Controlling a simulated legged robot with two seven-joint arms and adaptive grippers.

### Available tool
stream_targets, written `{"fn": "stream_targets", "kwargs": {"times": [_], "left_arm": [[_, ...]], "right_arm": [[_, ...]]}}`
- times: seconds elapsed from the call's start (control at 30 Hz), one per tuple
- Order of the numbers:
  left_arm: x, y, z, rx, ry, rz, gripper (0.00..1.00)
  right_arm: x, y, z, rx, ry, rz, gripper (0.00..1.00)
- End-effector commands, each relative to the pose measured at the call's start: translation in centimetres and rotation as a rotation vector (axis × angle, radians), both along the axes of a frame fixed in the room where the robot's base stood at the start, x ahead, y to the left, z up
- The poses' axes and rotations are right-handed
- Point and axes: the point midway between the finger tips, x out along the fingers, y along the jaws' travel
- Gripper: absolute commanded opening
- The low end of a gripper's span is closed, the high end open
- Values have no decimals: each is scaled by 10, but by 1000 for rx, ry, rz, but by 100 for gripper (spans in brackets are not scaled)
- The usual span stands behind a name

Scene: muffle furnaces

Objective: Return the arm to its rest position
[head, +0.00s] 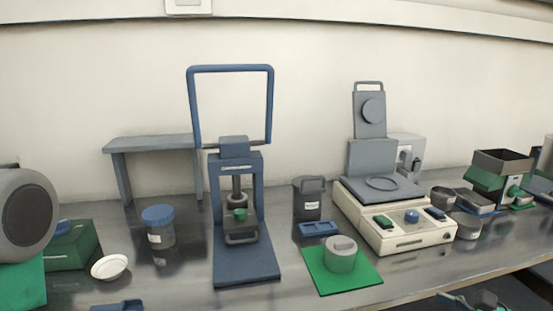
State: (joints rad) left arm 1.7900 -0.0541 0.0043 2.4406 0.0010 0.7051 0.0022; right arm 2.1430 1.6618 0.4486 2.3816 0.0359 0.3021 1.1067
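Neither of my grippers can be made out in the head view, and no arm is clearly seen over the bench. The task names no other object. A dark shape with green parts (487,301) shows below the bench's front edge at the bottom right, cut off by the frame. I cannot tell what it is.
The grey bench (185,275) holds a blue press (247,265), a blue-lidded jar (160,237), a white dish (109,267), a grey cylinder (341,262) on a green mat (325,284) and a cream instrument (400,238). A round grey device (25,215) stands far left.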

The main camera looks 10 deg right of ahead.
Motion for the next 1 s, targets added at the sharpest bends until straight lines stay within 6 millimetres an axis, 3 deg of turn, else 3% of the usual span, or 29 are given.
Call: {"fn": "stream_targets", "kwargs": {"times": [0.47,0.7,1.0], "left_arm": [[-1,0,0,0,1,-1,0],[-1,0,0,0,1,-1,0],[0,0,0,0,1,-1,0]], "right_arm": [[-33,53,-58,-379,45,371,84],[-83,83,-112,-734,42,800,84],[-150,84,-166,-1126,-59,1418,84]]}}
